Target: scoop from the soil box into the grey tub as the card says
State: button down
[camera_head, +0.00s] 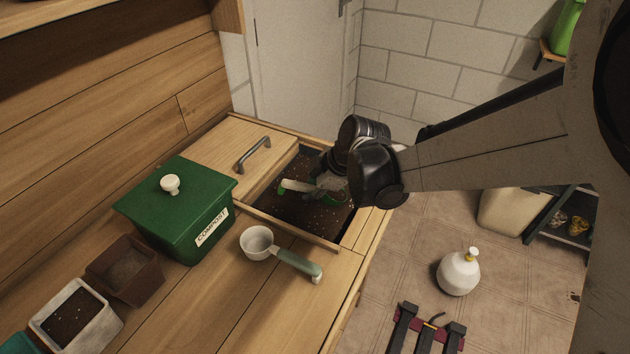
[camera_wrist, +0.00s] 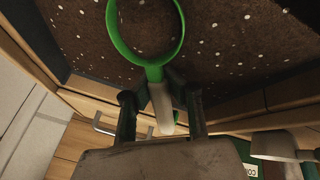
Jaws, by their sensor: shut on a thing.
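The soil box (camera_head: 292,229) is sunk into the wooden bench and holds dark soil with white specks. My gripper (camera_head: 328,182) is over the box, shut on the pale handle of a green scoop (camera_head: 296,186). In the wrist view, the fingers (camera_wrist: 162,100) flank the handle and the scoop's green rim (camera_wrist: 113,35) is in front of the soil. I cannot tell whether the scoop holds soil. A pale grey square tub (camera_head: 48,327) with dark contents stands at the lower left; it may be the grey tub. I see no card.
A second scoop (camera_head: 257,242), pale with a grey-green handle, lies on the bench in front of the box. A green lidded compost bin (camera_head: 165,225) and a brown pot (camera_head: 103,262) stand left of it. A wooden lid (camera_head: 215,148) with a metal handle covers the box's left part.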

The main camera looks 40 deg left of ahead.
jog(key=shift+a+t+h, duration=0.1)
jog(key=shift+t+h, duration=0.2)
jog(key=shift+h, duration=0.1)
jog(key=shift+s+a+r+n+t+h+p, duration=0.15)
jog(key=shift+s+a+r+t+h+p, duration=0.25)
jog(key=shift+r+p, duration=0.9)
jog(key=shift+s+a+r+n+t+h+p, duration=0.1)
jog(key=shift+s+a+r+t+h+p, duration=0.5)
jog(key=shift+r, duration=1.3)
jog(key=shift+s+a+r+n+t+h+p, duration=0.1)
jog(key=shift+s+r+n+t+h+p, duration=0.15)
jog(key=shift+r+p, duration=1.15)
jog(key=shift+w+r, duration=0.15)
jog(key=shift+r, duration=0.1)
